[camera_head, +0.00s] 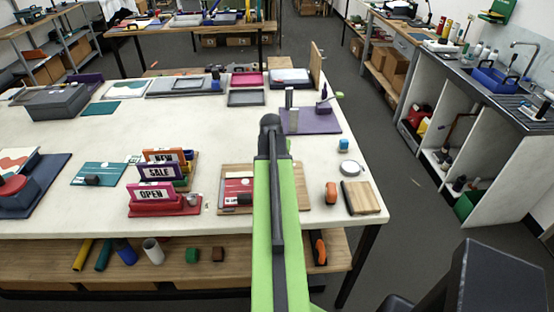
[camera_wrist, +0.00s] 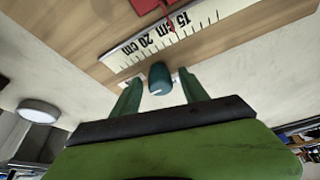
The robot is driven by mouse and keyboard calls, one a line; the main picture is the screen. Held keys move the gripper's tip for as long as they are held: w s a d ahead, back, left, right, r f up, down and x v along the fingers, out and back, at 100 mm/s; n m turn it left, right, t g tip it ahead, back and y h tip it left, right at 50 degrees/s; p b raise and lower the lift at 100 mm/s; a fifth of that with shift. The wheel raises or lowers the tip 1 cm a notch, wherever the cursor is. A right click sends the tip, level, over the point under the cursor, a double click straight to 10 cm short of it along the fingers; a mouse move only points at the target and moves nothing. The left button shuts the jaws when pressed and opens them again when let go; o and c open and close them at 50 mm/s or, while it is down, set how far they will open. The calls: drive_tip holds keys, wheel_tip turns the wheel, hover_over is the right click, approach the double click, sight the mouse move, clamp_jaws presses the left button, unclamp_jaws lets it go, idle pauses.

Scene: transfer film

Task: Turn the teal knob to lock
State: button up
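The teal knob (camera_wrist: 157,73) shows in the wrist view, with a small white mark on its near face. It stands beside a white ruler strip (camera_wrist: 120,50) marked 15 and 20 cm, on a wooden board (camera_wrist: 75,62). My gripper (camera_wrist: 160,84) is open, one green finger on each side of the knob, with gaps visible between fingers and knob. Whether the fingertips reach down around it I cannot tell. In the head view the wooden board (camera_head: 306,194) lies on the white table, partly hidden behind my green arm; knob and gripper are hidden there.
On the white table (camera_head: 225,140), sign stands (camera_head: 160,185) are left of the board. An orange object (camera_head: 331,192), a small wooden block (camera_head: 362,197) and a round white disc (camera_head: 350,168) lie right of it. A purple board (camera_head: 320,121) is behind. A red part (camera_wrist: 146,5) sits beyond the ruler.

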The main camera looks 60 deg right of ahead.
drive_tip(key=p+v, duration=1.6)
drive_tip(key=v, duration=0.1)
drive_tip(key=shift+r, duration=0.25)
drive_tip(key=shift+s, duration=0.15)
